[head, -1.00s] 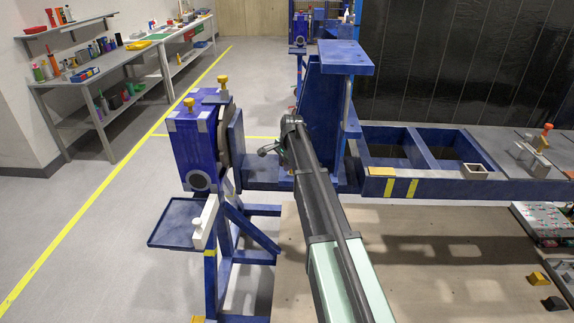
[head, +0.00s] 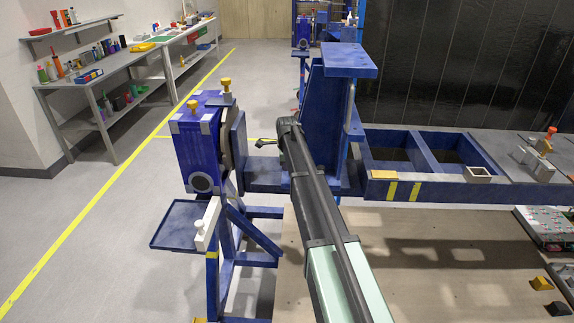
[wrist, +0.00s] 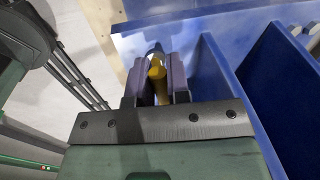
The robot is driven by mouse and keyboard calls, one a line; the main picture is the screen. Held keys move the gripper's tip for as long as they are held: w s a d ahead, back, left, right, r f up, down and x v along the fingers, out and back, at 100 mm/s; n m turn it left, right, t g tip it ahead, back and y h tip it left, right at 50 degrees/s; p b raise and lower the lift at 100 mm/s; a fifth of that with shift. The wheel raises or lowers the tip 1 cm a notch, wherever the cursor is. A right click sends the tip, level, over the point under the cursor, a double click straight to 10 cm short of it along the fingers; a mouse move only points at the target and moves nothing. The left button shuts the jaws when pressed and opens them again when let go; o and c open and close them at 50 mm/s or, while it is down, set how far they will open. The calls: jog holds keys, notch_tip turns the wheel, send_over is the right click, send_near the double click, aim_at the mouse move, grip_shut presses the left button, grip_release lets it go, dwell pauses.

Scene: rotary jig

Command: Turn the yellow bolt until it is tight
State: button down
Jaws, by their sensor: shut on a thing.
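In the wrist view the yellow bolt (wrist: 157,76) stands between the two grey fingers of my gripper (wrist: 160,82). The fingers press on it from both sides, and a pale, shiny round part shows just beyond its far end. A blue jig wall lies right beside the fingers. In the head view my arm reaches to the blue upright in the middle, and its own links hide the gripped bolt and fingertips. I cannot tell from these views how deep the bolt sits.
The blue jig box (head: 200,145) at the left carries yellow knobs (head: 225,86) on top. A blue tray (head: 178,226) hangs below it. The blue frame (head: 440,188) runs right from the upright. Open floor (head: 110,215) lies at the left.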

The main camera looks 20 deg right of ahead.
dwell(0.3)
jog(key=c, duration=1.1)
grip_release()
jog(key=shift+d, duration=0.15)
notch_tip(320, 180, up, 11)
jog(key=s+a+p, duration=0.1)
jog(key=s+p, duration=0.1)
jog(key=p, duration=0.8)
jog(key=shift+f+p, duration=0.15)
jog(key=shift+p, duration=0.2)
jog(key=shift+f, duration=0.1)
